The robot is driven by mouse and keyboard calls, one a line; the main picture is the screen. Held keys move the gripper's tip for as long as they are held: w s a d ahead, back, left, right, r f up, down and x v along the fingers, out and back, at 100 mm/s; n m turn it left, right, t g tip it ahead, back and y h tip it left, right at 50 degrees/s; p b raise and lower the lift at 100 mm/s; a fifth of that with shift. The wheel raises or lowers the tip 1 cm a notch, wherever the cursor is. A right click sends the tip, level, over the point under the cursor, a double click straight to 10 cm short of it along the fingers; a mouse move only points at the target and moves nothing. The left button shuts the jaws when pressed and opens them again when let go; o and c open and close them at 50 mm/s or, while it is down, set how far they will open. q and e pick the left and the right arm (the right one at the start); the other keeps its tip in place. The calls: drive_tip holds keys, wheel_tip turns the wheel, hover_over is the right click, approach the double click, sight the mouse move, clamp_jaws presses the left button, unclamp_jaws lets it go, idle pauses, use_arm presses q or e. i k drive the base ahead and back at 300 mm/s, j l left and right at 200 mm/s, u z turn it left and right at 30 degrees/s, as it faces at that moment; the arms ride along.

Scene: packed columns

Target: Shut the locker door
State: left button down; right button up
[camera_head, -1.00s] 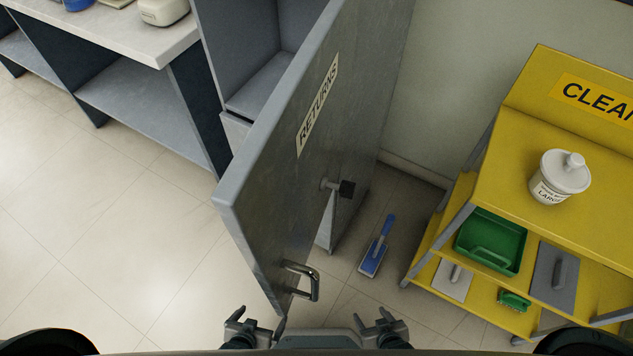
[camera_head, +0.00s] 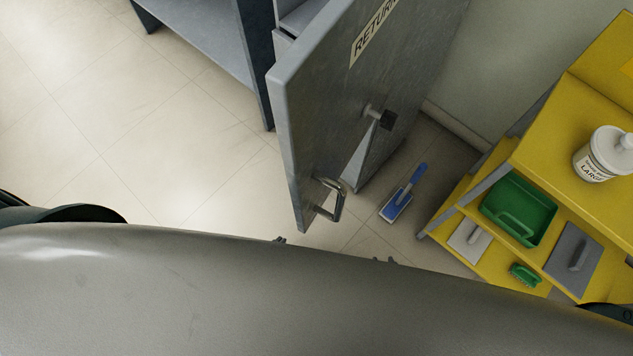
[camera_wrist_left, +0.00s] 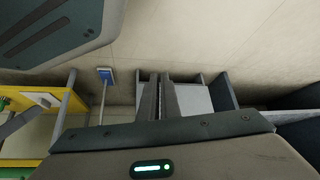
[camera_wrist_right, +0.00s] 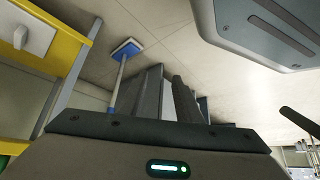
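The grey locker door (camera_head: 330,110), marked RETURNS, stands wide open in the head view, its free edge towards me. A metal pull handle (camera_head: 333,198) sits low near that edge, and a dark latch knob (camera_head: 386,119) sits further along. The locker's interior (camera_head: 302,17) partly shows behind the door at the top. My grippers do not show clearly in the head view; my own grey body covers the bottom.
A yellow cart (camera_head: 535,135) stands at the right with a white tub (camera_head: 604,155) and a green tray (camera_head: 519,208). A shelf unit (camera_head: 205,40) is at the upper left. The floor left of the door is clear.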

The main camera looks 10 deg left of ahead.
sight(322, 90)
drive_tip(key=k+l+u, duration=0.1)
drive_tip(key=k, duration=0.6)
drive_tip(key=k+l+u, duration=0.1)
drive_tip(key=k+l, duration=0.15)
drive_tip(key=k, duration=0.45)
